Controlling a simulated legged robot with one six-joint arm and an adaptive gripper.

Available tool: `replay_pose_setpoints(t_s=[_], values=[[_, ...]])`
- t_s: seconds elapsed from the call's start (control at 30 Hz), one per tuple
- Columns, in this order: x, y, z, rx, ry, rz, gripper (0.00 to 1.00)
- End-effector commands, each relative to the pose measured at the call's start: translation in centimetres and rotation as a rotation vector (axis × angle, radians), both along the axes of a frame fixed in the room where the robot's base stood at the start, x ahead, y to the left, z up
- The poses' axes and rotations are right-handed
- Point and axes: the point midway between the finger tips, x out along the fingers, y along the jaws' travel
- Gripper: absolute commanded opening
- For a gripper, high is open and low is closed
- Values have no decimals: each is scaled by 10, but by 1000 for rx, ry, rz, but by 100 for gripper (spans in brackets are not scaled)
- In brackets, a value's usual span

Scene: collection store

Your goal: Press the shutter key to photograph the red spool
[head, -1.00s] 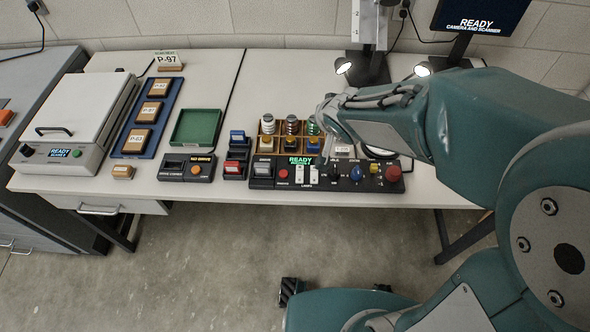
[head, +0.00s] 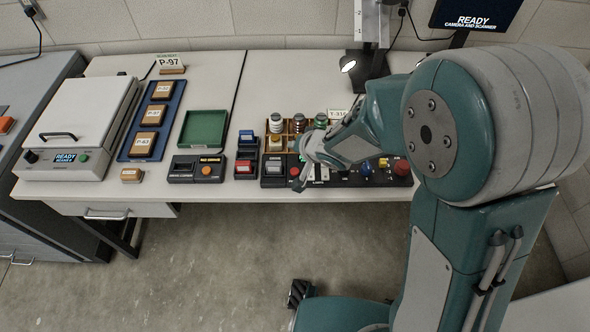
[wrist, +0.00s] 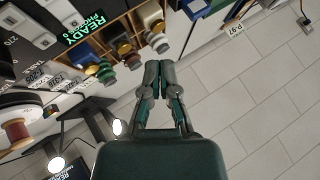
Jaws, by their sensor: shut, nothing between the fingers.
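A spool with dark red thread and pale flanges (wrist: 17,131) stands at the left edge of the wrist view; in the head view my arm hides that area. The black control panel (head: 324,181) lies along the table front, partly covered by my arm. At its left end is a pale key (head: 272,168); its label is too small to read, so I cannot tell if it is the shutter key. My gripper (head: 298,187) is in front of the panel's left half in the head view; contact cannot be told. Its fingers are closed together and empty in the wrist view (wrist: 152,66).
A black unit with an orange button (head: 206,170), a green tray (head: 204,128), a blue tray (head: 138,153) and a scanner (head: 65,156) stand left. A monitor (head: 482,14) reads READY.

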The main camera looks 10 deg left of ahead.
Motion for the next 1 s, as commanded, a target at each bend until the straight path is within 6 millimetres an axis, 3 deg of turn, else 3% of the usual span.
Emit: replay_pose_setpoints(t_s=[0.6, 1.0], values=[[0, -1, -73, -1, 2, 0, 0], [0, -1, -84, 0, -1, -1, 0]])
